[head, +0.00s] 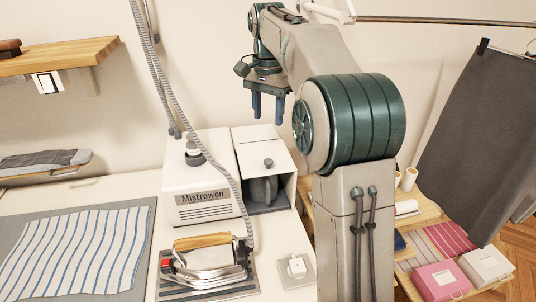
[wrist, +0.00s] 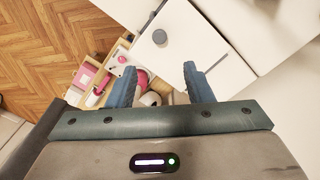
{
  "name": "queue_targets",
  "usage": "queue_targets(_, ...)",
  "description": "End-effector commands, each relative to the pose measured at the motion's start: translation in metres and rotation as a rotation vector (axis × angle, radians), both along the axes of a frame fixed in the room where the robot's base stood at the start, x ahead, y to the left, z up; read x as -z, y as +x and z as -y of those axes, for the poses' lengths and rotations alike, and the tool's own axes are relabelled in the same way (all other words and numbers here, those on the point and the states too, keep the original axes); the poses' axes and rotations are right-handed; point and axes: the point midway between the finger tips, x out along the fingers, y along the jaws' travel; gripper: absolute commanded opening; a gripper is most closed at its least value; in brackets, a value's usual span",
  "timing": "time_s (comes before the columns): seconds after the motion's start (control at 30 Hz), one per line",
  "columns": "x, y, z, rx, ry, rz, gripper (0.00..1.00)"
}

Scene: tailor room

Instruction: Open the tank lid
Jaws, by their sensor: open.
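A white box (head: 262,148) stands beside the white steam unit marked "Mistrowen" (head: 203,198). The box has a sloping white top with a small grey knob (head: 268,163); this top lies closed. In the wrist view the top (wrist: 190,50) and its round grey knob (wrist: 160,37) show beyond my fingertips. The steam unit has a dark cap (head: 194,157) on top. My gripper (head: 268,108) hangs above the back of the box with its blue fingers pointing down. It is open and empty, apart from the knob; its fingers also show in the wrist view (wrist: 160,82).
A grey pitcher (head: 263,190) sits in the box's open lower front. An iron (head: 208,262) rests on its stand, with a grey hose rising past the steam unit. Striped cloth (head: 75,255) lies at left. A shelf with pink and white boxes (head: 441,279) is at right.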

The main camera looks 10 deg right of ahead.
Motion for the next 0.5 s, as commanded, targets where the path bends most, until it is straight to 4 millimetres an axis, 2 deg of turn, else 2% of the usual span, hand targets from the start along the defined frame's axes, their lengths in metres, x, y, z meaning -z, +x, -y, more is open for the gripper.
queue_targets(0.17, 0.028, -0.001, 0.000, 0.000, -0.001, -0.004, 0.47)
queue_targets(0.5, 0.099, -0.001, 0.000, -0.001, 0.000, -0.003, 0.47)
